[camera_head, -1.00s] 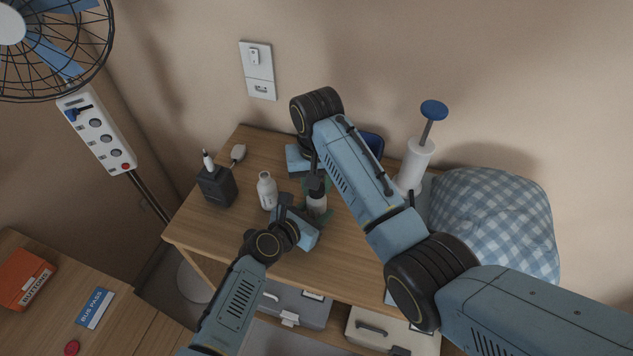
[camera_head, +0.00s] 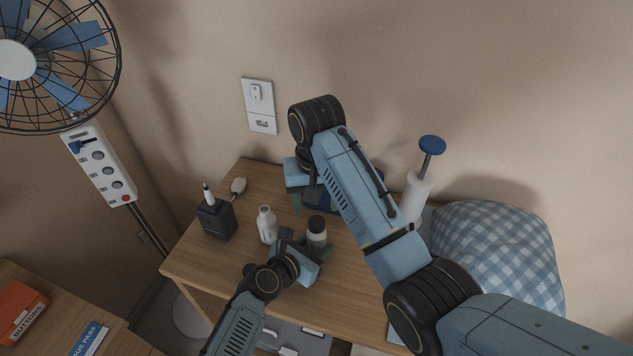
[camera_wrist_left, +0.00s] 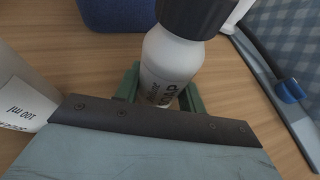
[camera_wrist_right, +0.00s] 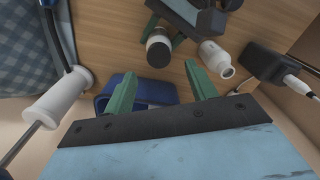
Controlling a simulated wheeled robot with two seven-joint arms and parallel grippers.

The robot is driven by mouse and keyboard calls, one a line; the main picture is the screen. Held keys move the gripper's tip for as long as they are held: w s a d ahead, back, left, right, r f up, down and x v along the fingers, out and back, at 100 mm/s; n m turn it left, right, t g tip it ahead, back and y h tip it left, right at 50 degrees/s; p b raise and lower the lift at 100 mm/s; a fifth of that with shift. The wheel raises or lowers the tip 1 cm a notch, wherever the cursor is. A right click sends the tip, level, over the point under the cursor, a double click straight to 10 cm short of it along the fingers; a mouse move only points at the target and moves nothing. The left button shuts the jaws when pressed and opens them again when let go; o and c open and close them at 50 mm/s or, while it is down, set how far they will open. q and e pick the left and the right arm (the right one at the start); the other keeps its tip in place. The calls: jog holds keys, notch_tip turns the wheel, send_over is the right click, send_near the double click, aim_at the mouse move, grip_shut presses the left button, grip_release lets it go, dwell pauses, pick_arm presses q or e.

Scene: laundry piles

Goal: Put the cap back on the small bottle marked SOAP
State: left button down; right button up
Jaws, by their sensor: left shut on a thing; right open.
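The small bottle (camera_head: 315,243) marked SOAP stands upright on the wooden table, with a dark cap (camera_head: 317,223) on its top. In the left wrist view the bottle (camera_wrist_left: 170,68) shows part of its lettering, and the black cap (camera_wrist_left: 193,14) sits straight over its neck. My left gripper (camera_head: 308,254) is shut on the bottle's body, its green fingers on either side. My right gripper (camera_head: 301,203) is open and empty, behind the bottle and apart from the cap. In the right wrist view its spread fingers (camera_wrist_right: 160,76) have nothing between them.
A white bottle (camera_head: 267,226) stands close to the left of the capped one. A dark box with a white-tipped stick (camera_head: 216,219) is farther left. A dark blue object (camera_head: 318,200) lies near my right gripper. A white pump (camera_head: 416,195) and checked cushion (camera_head: 498,250) are right.

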jog(key=shift+w+r, duration=0.2)
jog(key=shift+r, duration=0.4)
jog(key=shift+s+d+r, duration=0.15)
jog(key=shift+d+r, duration=0.05)
jog(key=shift+r, duration=0.2)
jog(key=shift+s+a+r, duration=0.1)
jog(key=shift+r, duration=2.25)
pick_arm(q)
jog(key=c, duration=0.8)
grip_release()
jog(key=shift+o, duration=0.2)
jog(key=p+v, duration=0.3)
jog(key=v, duration=1)
jog(key=shift+s+a, duration=0.15)
jog(key=shift+a, duration=0.05)
pick_arm(e)
notch_tip(320, 180, up, 3)
jog(key=shift+r, duration=0.2)
